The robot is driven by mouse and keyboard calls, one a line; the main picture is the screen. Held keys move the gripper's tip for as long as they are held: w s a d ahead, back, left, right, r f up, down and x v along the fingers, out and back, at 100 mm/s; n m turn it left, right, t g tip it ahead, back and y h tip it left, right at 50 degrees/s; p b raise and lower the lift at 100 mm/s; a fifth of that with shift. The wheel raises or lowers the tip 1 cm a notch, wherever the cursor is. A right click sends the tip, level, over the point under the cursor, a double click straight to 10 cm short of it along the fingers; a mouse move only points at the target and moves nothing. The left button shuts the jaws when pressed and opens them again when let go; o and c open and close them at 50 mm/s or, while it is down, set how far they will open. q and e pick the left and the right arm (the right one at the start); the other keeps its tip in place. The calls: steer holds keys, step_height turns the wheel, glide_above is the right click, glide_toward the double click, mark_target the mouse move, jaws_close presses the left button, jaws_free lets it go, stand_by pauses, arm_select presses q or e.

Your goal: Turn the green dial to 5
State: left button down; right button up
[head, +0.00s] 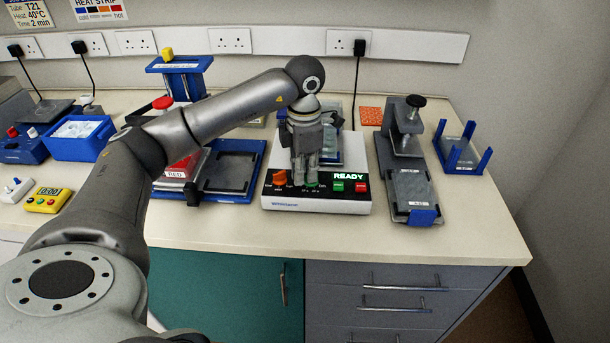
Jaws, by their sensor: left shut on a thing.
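A white and black device (318,204) stands on the bench with a lit READY display (349,176). Its front panel has an orange dial (279,177), a green dial (311,179), a green button (338,186) and a red button (361,187). My left gripper (306,178) points down over the panel, with its fingertips closed on the green dial and covering most of it. The dial's setting is too small and too covered to read. My right gripper is not in view.
A grey clamp stand (403,140) and a blue-posted holder (461,160) are to the right. The bench front (440,244) is clear.

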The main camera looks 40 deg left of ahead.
arm_select(q)
steer(key=shift+w+a+m, duration=0.1)
steer(key=shift+m, duration=0.5)
steer(key=c, duration=1.6)
jaws_free()
step_height(320, 180, up, 12)
